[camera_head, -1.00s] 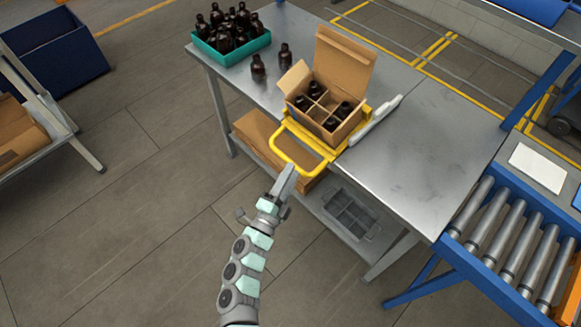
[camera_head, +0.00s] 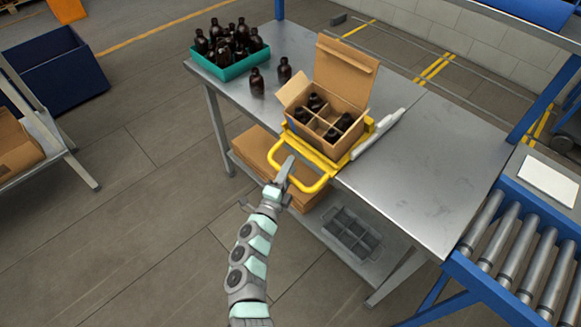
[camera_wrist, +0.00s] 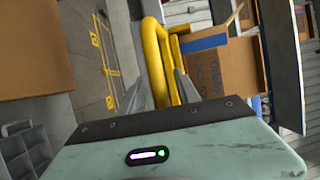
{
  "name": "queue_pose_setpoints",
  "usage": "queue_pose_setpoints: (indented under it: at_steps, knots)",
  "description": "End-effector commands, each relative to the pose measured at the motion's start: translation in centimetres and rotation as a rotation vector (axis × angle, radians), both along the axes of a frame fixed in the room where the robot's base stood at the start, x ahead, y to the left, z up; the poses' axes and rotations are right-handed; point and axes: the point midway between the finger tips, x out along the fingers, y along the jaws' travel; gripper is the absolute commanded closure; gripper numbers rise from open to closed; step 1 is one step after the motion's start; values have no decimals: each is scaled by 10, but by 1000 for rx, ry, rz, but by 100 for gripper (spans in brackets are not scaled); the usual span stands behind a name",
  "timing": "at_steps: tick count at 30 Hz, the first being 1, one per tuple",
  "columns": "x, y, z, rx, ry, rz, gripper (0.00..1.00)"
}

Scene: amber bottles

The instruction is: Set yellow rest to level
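The yellow rest (camera_head: 325,159) sits at the near edge of the metal table and has a looped yellow handle (camera_head: 301,183) reaching out past the edge. On it stands an open cardboard box (camera_head: 318,146) with dividers and several amber bottles inside. My gripper (camera_head: 286,167) is at the front bar of the handle. In the wrist view the yellow handle (camera_wrist: 158,62) runs between my two fingers (camera_wrist: 160,90), which stand apart on either side of it. Whether they touch the bar is hard to see. The box also shows in the wrist view (camera_wrist: 212,70).
A teal tray (camera_head: 228,68) of amber bottles stands at the table's far left, with two loose bottles (camera_head: 257,81) near it. A whitish bar (camera_head: 377,133) lies right of the rest. The right tabletop (camera_head: 420,180) is clear. A roller conveyor (camera_head: 508,240) stands at right.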

Motion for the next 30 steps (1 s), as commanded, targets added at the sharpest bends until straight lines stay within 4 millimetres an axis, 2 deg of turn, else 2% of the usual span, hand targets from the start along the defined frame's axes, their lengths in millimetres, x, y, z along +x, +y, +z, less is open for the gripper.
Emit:
queue_pose_setpoints:
  at_steps: [4,13,27,30]
  knots:
    - [8,-4,1,0,-1,0,61]
    - [9,-5,2,0,-1,-1,61]
    - [9,-4,2,-1,-1,-1,99]
    - [9,-4,2,0,-1,-1,100]
